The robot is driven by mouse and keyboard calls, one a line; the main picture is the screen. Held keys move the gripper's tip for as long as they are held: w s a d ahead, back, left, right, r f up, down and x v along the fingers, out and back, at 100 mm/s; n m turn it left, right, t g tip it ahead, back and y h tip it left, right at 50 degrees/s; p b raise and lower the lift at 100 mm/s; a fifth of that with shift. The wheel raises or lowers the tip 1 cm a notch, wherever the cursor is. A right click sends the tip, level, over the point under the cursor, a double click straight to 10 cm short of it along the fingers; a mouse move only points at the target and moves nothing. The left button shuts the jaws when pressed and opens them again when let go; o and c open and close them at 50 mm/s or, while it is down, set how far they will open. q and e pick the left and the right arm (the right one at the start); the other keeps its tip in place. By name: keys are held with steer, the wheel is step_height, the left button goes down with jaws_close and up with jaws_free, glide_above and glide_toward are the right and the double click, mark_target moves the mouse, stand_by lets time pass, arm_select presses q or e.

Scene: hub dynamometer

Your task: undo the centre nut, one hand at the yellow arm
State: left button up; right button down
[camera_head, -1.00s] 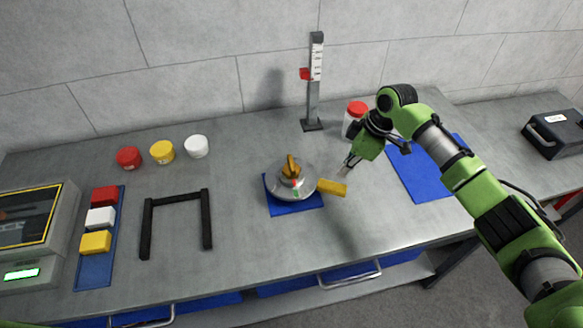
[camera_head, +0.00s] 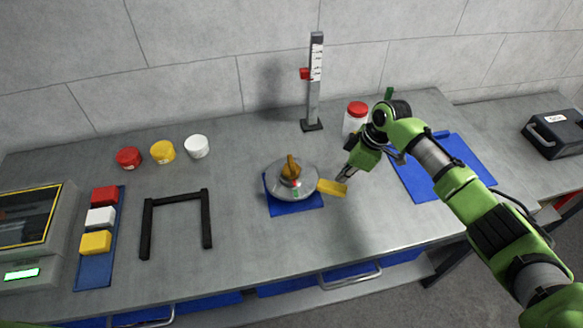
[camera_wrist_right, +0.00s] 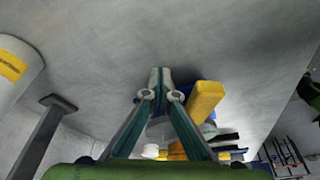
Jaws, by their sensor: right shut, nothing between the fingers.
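The hub (camera_head: 306,185) is a round silver disc on a blue mat (camera_head: 297,209) in the middle of the bench. An orange-yellow centre nut (camera_head: 290,168) stands up on it. The yellow arm (camera_head: 333,188) sticks out from the disc to the right; in the right wrist view it lies just right of the fingers (camera_wrist_right: 206,101). My right gripper (camera_head: 342,175) is shut and empty, its tips close to the yellow arm's outer end. The wrist view also shows the closed fingertips (camera_wrist_right: 160,76). I cannot tell whether they touch the arm. My left gripper is out of view.
A red-lidded jar (camera_head: 354,119) and a gauge column (camera_head: 314,85) stand behind the hub. A black frame (camera_head: 176,196), coloured blocks (camera_head: 99,218) and small tubs (camera_head: 162,152) are to the left. Bare bench lies in front of the hub.

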steer(key=shift+f, duration=1.1)
steer(key=shift+r, duration=0.1)
steer(key=shift+r, duration=0.1)
steer(key=shift+r, duration=0.75)
steer(key=shift+s, duration=0.2)
steer(key=shift+s+a, duration=0.25)
steer(key=shift+s, duration=0.5)
steer(key=shift+w, duration=0.3)
